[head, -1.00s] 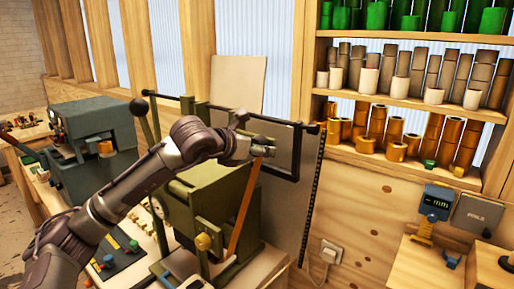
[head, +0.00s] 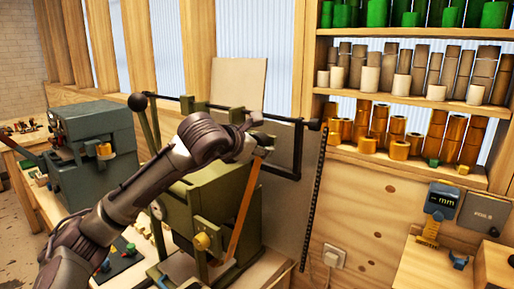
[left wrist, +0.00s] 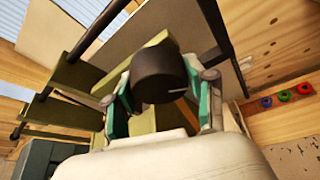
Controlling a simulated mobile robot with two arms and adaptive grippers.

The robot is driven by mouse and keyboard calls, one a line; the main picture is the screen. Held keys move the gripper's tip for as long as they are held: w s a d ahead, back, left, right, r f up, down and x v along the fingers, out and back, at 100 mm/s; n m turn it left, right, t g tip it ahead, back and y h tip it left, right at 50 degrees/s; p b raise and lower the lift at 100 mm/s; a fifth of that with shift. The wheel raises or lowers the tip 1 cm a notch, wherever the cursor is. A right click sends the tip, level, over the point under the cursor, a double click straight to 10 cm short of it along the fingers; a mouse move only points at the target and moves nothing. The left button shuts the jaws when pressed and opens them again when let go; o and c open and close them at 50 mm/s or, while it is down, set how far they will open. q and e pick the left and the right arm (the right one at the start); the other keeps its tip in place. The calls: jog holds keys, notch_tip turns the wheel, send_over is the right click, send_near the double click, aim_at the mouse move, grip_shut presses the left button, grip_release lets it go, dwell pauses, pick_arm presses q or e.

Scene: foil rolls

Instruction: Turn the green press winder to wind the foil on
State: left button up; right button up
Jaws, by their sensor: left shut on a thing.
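The green press (head: 215,205) stands on the bench in the middle of the head view, with a yellow knob (head: 202,242) on its front. An orange strip (head: 243,210) slants down in front of it. My left gripper (head: 259,143) is at the top of the press, by the dark frame. In the left wrist view my left gripper (left wrist: 165,92) has its teal-padded fingers on either side of a dark round knob (left wrist: 158,74) and is shut on it. The knob's far side is hidden. My right gripper is not in view.
A grey-green machine (head: 95,150) stands at the left. A shelf (head: 410,100) with several green, brown and copper rolls is at the right. A scale reading mm (head: 440,200) and a wall socket (head: 333,257) are below it.

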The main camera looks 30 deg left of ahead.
pick_arm(q)
jog(key=o, duration=1.2)
jog(key=shift+s, duration=0.1)
jog(key=v, duration=1.2)
jog(key=shift+d, duration=0.1)
